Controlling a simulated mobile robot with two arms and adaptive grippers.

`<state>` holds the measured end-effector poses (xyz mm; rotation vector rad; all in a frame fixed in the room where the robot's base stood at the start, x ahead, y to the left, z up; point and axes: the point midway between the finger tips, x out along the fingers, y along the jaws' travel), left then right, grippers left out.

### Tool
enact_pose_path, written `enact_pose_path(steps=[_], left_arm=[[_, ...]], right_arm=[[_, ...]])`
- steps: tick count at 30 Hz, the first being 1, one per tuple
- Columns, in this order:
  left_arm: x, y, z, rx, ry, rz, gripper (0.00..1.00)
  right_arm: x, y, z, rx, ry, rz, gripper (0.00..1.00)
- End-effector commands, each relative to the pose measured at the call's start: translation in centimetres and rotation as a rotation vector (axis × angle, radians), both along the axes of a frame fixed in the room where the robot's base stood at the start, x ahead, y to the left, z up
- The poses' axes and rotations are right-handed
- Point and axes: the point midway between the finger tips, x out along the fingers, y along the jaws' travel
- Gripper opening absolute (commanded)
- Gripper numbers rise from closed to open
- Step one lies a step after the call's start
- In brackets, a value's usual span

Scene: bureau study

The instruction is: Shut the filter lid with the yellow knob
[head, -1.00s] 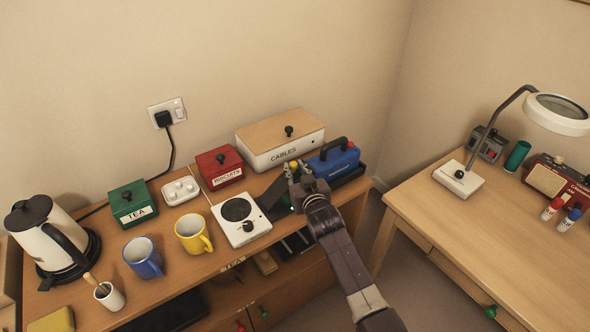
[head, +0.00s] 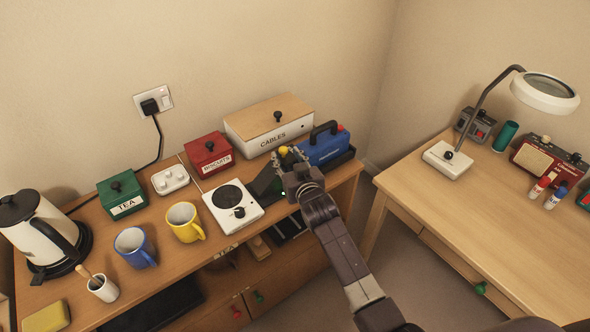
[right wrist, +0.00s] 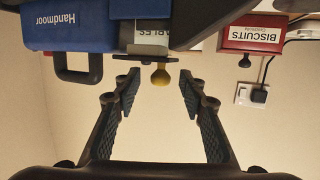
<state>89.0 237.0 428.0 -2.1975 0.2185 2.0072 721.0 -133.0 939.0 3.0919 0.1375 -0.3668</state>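The yellow knob (head: 284,150) is at my right gripper (head: 291,157), between the blue case and the white hot plate. In the right wrist view, which is upside down, the knob (right wrist: 160,77) sticks out from a thin dark plate (right wrist: 150,58), seen edge-on, that looks like the filter lid. My right gripper (right wrist: 156,80) is open, with a finger on each side of the knob and gaps on both sides. A dark sloped part (head: 266,182) shows beside the gripper, with a small green light near it. The gripper hides much of the unit. My left gripper is out of view.
The blue case (head: 325,147) stands close on the right, its black handle raised. The white hot plate (head: 232,207) is close on the left. The cables box (head: 246,133) is behind. A desk (head: 470,220) with a lamp is at right, across a floor gap.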

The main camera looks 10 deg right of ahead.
Motion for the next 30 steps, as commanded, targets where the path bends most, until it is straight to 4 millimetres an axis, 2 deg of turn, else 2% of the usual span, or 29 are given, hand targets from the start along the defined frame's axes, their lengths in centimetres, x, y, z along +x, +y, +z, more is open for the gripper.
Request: enact_pose_path(steps=[9,16,22,30], left_arm=[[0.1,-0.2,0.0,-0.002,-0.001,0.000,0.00],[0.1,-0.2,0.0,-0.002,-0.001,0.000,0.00],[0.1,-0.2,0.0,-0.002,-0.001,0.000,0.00],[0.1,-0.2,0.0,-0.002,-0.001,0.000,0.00]], right_arm=[[-5.1,-0.4,1.1,-0.001,0.002,0.001,0.38],[-8.3,-0.8,1.9,-0.001,0.002,0.000,0.38],[-9.6,-0.9,2.2,-0.001,0.002,0.000,0.38],[-9.8,-0.9,2.3,-0.002,0.002,0.000,0.38]])
